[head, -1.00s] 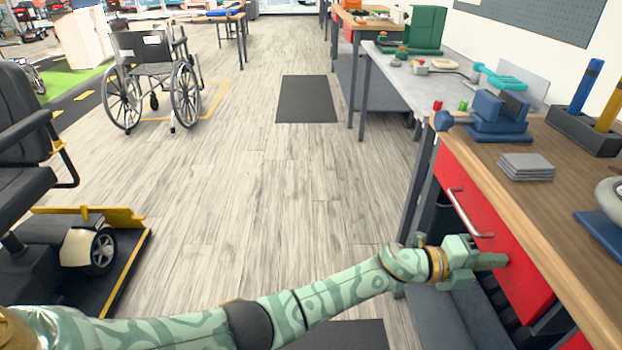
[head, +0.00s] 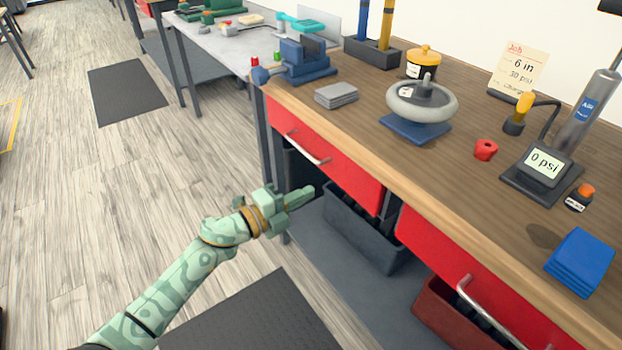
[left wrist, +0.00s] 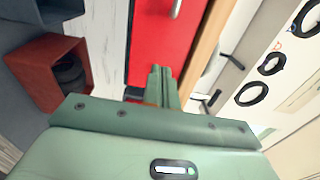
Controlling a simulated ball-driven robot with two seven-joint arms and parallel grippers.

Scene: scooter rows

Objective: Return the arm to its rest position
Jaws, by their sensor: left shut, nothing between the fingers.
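My left gripper (head: 300,197) is at the end of my green patterned arm, in front of the wooden workbench (head: 400,171). Its fingers are together and empty. It is below and left of the far red drawer (head: 345,178) with its metal handle, over the open space beside the bench. In the left wrist view the shut fingers (left wrist: 160,74) point at a red drawer front (left wrist: 165,45); I cannot tell the exact gap. My right gripper is not in view.
On the bench are a wheel on a blue pad (head: 422,102), a gauge reading 0 psi (head: 543,165), a blue vise (head: 305,60) and blue cloths (head: 581,262). Below are a grey bin (head: 360,232) and a red bin (head: 450,315).

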